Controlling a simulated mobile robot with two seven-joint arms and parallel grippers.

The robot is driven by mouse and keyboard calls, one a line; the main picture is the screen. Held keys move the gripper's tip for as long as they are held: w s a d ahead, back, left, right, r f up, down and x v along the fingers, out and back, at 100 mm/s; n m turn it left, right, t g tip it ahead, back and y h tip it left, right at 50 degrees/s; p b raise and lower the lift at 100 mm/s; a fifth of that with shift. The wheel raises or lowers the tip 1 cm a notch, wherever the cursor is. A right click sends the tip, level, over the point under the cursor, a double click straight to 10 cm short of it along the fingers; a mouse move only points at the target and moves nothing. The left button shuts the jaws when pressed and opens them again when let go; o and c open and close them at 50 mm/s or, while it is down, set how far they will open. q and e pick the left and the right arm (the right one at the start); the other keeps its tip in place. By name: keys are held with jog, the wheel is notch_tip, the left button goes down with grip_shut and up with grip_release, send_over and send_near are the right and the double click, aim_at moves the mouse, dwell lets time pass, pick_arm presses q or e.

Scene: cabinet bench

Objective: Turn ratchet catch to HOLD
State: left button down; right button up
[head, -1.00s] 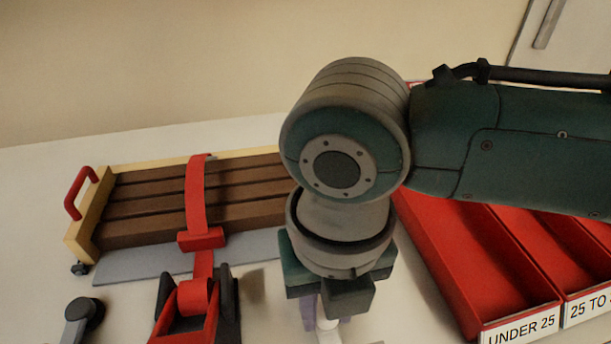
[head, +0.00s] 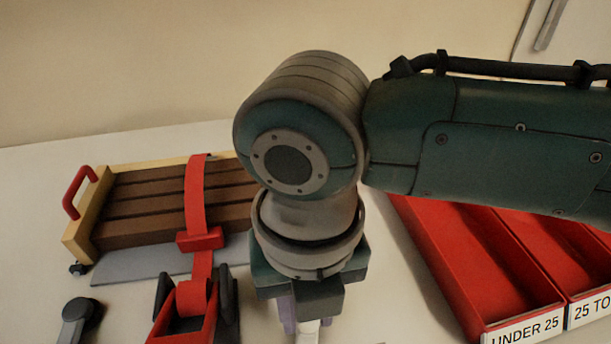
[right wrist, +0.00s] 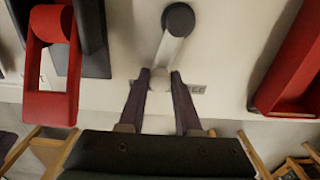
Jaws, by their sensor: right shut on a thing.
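My right gripper (right wrist: 160,76) is shut on the free end of a grey lever (right wrist: 172,48), which I take to be the ratchet catch. The lever runs from a dark round pivot (right wrist: 178,18) to between my purple fingertips. The end of a printed label (right wrist: 196,88) shows beside the right fingertip; its letters look like "EE", and the rest is hidden. In the head view my right gripper (head: 305,325) hangs right of the red ratchet (head: 188,315), and my wrist hides most of the lever. My left gripper is not in view.
A red strap (head: 196,195) crosses brown boards (head: 130,215) in a wooden frame with a red handle (head: 78,192). A second dark-knobbed lever (head: 80,315) lies left of the ratchet. Red bins (head: 470,265), one labelled "UNDER 25", stand at right.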

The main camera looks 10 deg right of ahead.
jog(key=shift+w+a, duration=0.25)
jog(key=shift+a, duration=0.45)
jog(key=shift+w+a+b, duration=0.15)
jog(key=shift+a+b, duration=0.15)
jog(key=shift+b, duration=0.1)
jog(key=o, duration=0.8)
jog(key=shift+o, duration=0.2)
notch_tip(320, 180, up, 9)
jog(key=p, duration=0.9)
